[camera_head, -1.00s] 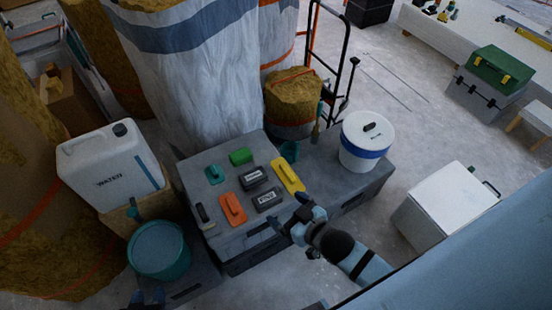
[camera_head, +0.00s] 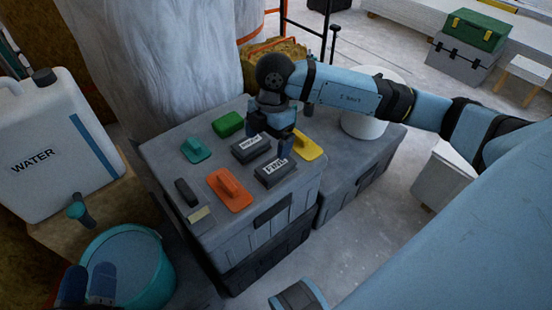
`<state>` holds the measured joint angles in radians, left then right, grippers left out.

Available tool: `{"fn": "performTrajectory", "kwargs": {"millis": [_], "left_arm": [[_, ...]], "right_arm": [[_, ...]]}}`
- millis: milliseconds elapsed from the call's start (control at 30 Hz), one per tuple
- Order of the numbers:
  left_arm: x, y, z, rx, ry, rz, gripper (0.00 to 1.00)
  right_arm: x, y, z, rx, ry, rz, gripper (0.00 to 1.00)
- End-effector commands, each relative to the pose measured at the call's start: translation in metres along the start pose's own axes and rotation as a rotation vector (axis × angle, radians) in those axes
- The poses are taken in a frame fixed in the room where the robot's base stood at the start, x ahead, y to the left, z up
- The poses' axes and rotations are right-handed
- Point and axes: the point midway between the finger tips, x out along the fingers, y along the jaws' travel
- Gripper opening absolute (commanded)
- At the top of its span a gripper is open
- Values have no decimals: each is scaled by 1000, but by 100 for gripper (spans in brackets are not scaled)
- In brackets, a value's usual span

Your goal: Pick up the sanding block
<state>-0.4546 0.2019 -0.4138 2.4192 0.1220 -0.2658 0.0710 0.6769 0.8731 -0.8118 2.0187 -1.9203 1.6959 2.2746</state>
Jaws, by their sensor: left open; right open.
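Two dark grey blocks with white labels, which look like sanding blocks, lie on the grey crate lid (camera_head: 160,150). The farther block (camera_head: 251,147) lies just left of the nearer block (camera_head: 275,172), whose label is hard to read. My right gripper (camera_head: 272,137) is open and points down above the far side of these blocks, partly covering the space behind them. It holds nothing. My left gripper (camera_head: 88,286) is open at the bottom left, in front of the teal bucket, and appears empty.
Around the blocks lie a green block (camera_head: 228,124), a teal float (camera_head: 196,149), an orange float (camera_head: 229,190), a yellow float (camera_head: 308,146) and a dark-handled tool (camera_head: 187,192). A water canister (camera_head: 50,145) and teal bucket (camera_head: 127,265) stand left. A white bucket (camera_head: 365,122) stands behind my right arm.

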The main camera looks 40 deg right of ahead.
Motion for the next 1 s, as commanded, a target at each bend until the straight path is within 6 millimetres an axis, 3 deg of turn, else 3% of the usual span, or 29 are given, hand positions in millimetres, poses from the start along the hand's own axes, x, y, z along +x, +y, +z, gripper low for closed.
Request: {"fn": "performTrajectory", "kwargs": {"millis": [33,100,200,500,767,1000], "left_arm": [[-1,0,8,-2,11,7,43],[-2,1,7,-5,19,12,43],[-2,1,10,-7,13,16,43],[-2,-3,38,-10,-81,24,43],[-3,-4,50,-12,-125,29,43],[-5,-9,80,-5,-212,41,43]], "right_arm": [[3,3,15,44,-65,11,94],[0,4,27,90,-126,19,94],[6,4,36,120,-162,22,94],[62,5,45,122,-160,20,94],[83,6,48,119,-159,22,94],[118,12,56,120,-158,22,94]]}}
